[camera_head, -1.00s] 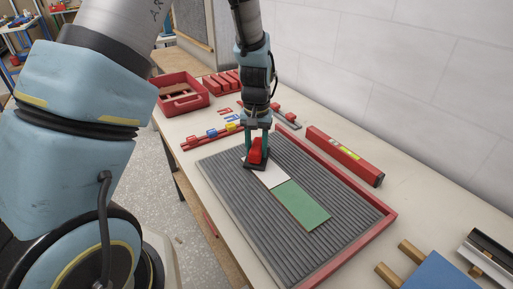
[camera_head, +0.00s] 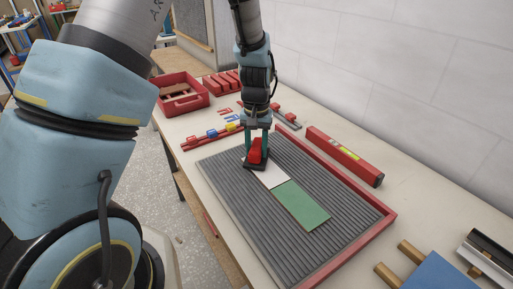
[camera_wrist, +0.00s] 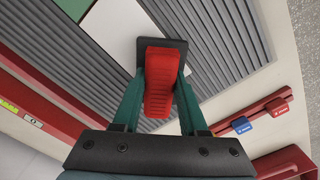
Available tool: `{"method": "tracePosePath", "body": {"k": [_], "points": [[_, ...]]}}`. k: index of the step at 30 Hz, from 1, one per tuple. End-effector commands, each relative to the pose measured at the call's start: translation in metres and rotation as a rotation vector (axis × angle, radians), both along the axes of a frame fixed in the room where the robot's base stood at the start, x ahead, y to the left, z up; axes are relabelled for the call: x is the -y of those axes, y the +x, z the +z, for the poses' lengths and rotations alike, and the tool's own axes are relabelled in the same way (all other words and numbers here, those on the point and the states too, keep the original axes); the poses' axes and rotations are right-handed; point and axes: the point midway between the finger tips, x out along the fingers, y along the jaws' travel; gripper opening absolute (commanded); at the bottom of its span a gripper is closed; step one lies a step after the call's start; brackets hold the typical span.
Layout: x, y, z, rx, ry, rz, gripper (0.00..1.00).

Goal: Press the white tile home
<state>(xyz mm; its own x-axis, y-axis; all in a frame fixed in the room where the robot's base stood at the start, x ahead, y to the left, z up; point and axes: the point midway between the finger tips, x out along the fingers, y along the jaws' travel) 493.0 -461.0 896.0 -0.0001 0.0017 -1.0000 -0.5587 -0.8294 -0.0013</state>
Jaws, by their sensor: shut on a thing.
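The white tile (camera_head: 272,176) lies on the grey ribbed bed of the red-edged board, its near end next to the green tile (camera_head: 302,205). My gripper (camera_head: 257,147) is shut on the red handle of a black-based pad (camera_head: 256,164). The pad's base is over the far end of the white tile and hides that end. In the wrist view the red handle (camera_wrist: 158,80) stands between my two green fingers, and the white tile (camera_wrist: 118,32) shows beyond the dark base. I cannot tell how hard the base bears on the tile.
The ribbed board (camera_head: 230,185) has a red edge strip (camera_head: 350,248) along its right and near sides. A red level (camera_head: 345,156) lies behind it.

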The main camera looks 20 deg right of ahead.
Motion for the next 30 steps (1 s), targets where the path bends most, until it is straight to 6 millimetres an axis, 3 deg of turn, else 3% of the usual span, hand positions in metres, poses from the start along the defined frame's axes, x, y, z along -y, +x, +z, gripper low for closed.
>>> {"method": "tracePosePath", "body": {"k": [18,30], "points": [[0.001,0.001,0.053,0.003,-0.003,0.001,0.0],[0.001,0.001,0.055,0.002,-0.003,0.0,0.0]]}}
